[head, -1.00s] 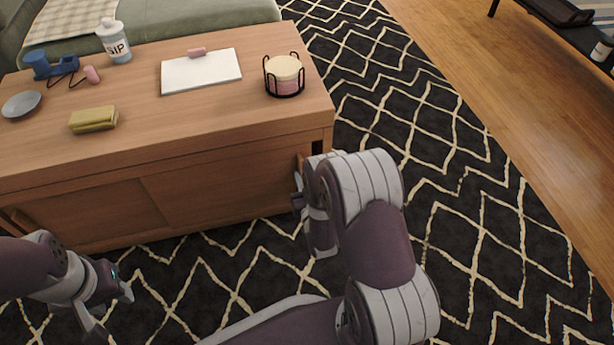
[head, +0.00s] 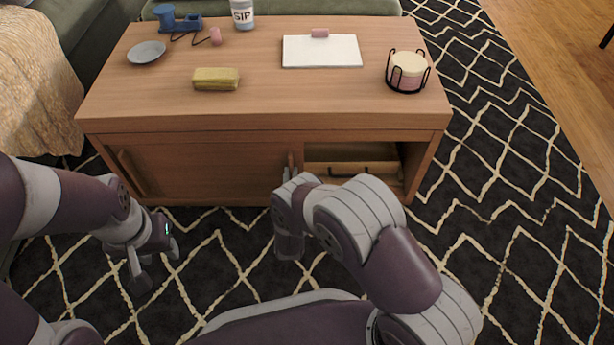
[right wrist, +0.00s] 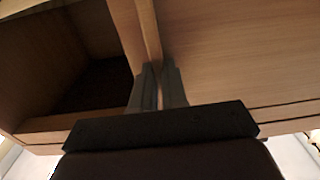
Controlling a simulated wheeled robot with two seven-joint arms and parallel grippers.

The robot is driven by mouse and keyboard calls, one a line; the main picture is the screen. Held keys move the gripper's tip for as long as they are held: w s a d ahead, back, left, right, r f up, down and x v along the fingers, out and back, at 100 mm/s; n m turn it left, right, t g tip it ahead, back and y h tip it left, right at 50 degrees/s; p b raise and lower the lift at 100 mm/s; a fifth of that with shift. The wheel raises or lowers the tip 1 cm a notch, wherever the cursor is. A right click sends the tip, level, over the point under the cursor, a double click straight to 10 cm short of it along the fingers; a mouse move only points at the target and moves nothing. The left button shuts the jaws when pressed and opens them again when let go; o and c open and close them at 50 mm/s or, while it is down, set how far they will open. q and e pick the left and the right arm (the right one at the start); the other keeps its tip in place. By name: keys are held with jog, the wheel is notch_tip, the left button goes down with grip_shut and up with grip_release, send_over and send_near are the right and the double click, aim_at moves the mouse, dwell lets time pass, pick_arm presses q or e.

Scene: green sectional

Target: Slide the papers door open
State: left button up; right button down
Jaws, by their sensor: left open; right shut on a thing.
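The wooden table cabinet (head: 270,118) has sliding doors in its front. The right part stands open, showing a compartment with a wooden drawer or tray (head: 345,168) inside. A wooden door panel (head: 215,168) covers the left part. My right gripper (head: 290,176) is at the panel's right side, beside the opening. In the right wrist view its fingers (right wrist: 159,88) are shut on an upright wooden door handle (right wrist: 150,35), with the dark open compartment (right wrist: 60,65) to the left. My left gripper (head: 158,268) is open and empty above the rug, in front of the cabinet's left end.
On the tabletop are a grey dish (head: 146,52), a yellow sponge-like block (head: 216,78), a white pad (head: 322,51), a coaster holder (head: 407,71) and a bottle (head: 243,14). Patterned rug (head: 510,200) lies clear at the right.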

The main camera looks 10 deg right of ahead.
pick_arm(q)
jog(key=shift+w+a+f, duration=0.1)
jog(key=shift+a+f, duration=0.1)
jog(key=shift+a, duration=0.25)
pick_arm(e)
jog(key=shift+w+a, duration=0.2)
jog(key=shift+a, duration=0.5)
jog(key=shift+w+a, duration=0.15)
jog(key=shift+a, duration=0.55)
jog(key=c, duration=1.2)
grip_release()
jog(key=shift+o, duration=0.2)
